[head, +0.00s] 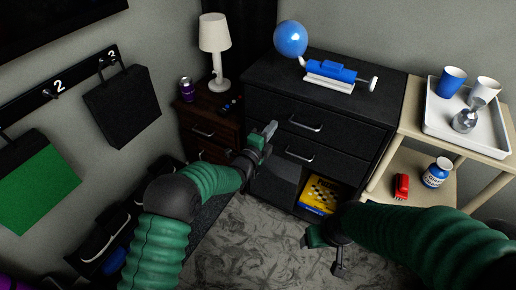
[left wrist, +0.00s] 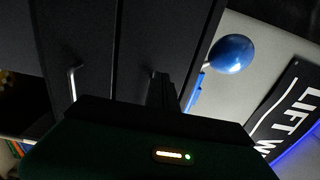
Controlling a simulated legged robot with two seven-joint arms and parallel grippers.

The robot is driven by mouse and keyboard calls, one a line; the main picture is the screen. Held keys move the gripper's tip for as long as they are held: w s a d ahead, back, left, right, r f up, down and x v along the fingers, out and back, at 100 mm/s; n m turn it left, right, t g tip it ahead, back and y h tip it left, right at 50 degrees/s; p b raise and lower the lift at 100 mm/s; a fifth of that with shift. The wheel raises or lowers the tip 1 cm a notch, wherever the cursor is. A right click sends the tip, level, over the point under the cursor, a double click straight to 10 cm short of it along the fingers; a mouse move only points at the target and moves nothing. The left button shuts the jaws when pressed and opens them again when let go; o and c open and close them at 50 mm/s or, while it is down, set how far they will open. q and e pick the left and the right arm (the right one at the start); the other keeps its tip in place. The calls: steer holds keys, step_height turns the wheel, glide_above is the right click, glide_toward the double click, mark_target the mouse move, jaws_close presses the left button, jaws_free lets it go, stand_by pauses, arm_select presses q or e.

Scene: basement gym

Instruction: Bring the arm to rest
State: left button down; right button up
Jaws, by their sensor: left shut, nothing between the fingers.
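My left arm comes in from the left in the head view. Its gripper (head: 267,134) is shut and empty, in front of the black dresser (head: 340,75) near its drawer handles. In the left wrist view the gripper's dark fingers (left wrist: 162,92) are together, with the dark drawer fronts (left wrist: 100,50) and a handle (left wrist: 73,82) behind them. My right arm reaches in from the right edge of the head view. Its gripper (head: 338,262) is low over the carpet, in front of the dresser's lower part, and its finger opening is unclear.
An open lower space holds a yellow box (head: 320,194). A nightstand (head: 208,122) stands left, a shelf cart with a white tray (head: 437,117) right. Patterned carpet (head: 245,245) is open below.

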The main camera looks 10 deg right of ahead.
arm_select(q)
steer(key=s+a+f+n+g+y+p, duration=0.15)
steer(key=s+a+n+y, duration=0.35)
steer(key=a, duration=0.5)
steer(key=s+a+f+n+g+y, duration=0.1)
steer(key=s+a+n+g+y, duration=0.15)
steer(key=s+a+n, duration=0.55)
steer(key=s+a+f+n+g+y, duration=0.1)
steer(key=s+a+n+g, duration=0.4)
steer(key=s, duration=0.6)
steer(key=s+a+f+n+g+y, duration=0.1)
steer(key=s+a+n+g+y, duration=0.15)
steer(key=s+a+n, duration=0.7)
steer(key=s+d+r+m+p, duration=0.1)
steer(key=s+r+p, duration=0.1)
steer(key=r+p, duration=0.8)
steer(key=s+d+r+m+p, duration=0.1)
steer(key=s+r+p, duration=0.1)
steer(key=r+p, duration=0.9)
steer(key=shift+s+m+g+h, duration=0.2)
steer(key=shift+m+g+h, duration=0.15)
steer(key=shift+g+h, duration=0.1)
arm_select(e)
steer(key=w+v, duration=0.2)
steer(key=v, duration=0.9)
steer(key=w+r+v, duration=0.1)
steer(key=w+v, duration=0.2)
steer(key=v, duration=0.8)
steer(key=shift+w+d, duration=0.3)
steer(key=shift+w, duration=0.05)
